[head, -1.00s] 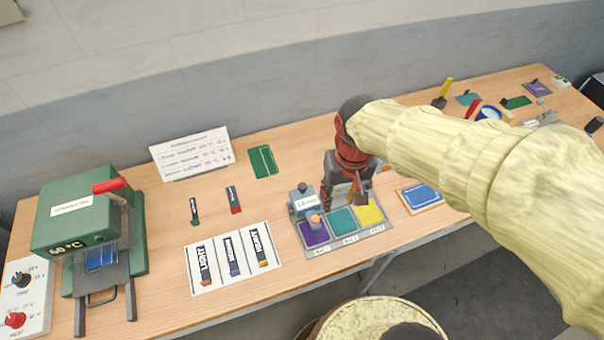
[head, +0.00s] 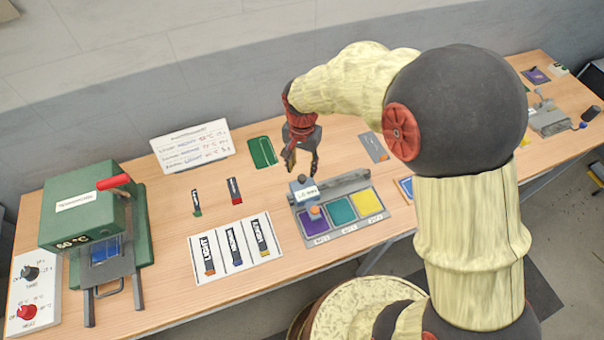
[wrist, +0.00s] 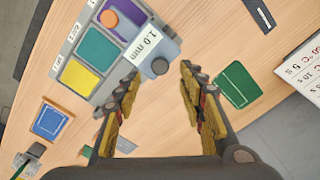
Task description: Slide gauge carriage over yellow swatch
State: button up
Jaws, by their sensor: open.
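The gauge carriage (head: 306,195) is a blue-grey block with a "1.0 mm" label and an orange knob. It sits at the left end of the gauge base, at the purple swatch (head: 314,223). The teal swatch (head: 341,211) is in the middle and the yellow swatch (head: 367,201) at the right end, both uncovered. The carriage also shows in the wrist view (wrist: 145,47), with a round dark-blue knob at its end. My gripper (head: 301,172) is open and empty, just behind and above the carriage. In the wrist view its fingers (wrist: 160,85) are spread, with the carriage beyond them.
A green press (head: 90,230) stands at the left. A white card with several labelled strips (head: 236,250) lies left of the gauge. A green card (head: 262,152) lies behind it, and a grey plate (head: 373,147) behind right. A blue framed card (head: 406,188) lies to the right.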

aim_at(302, 177)
jog(key=shift+f, duration=2.55)
jog(key=c, duration=0.3)
grip_shut()
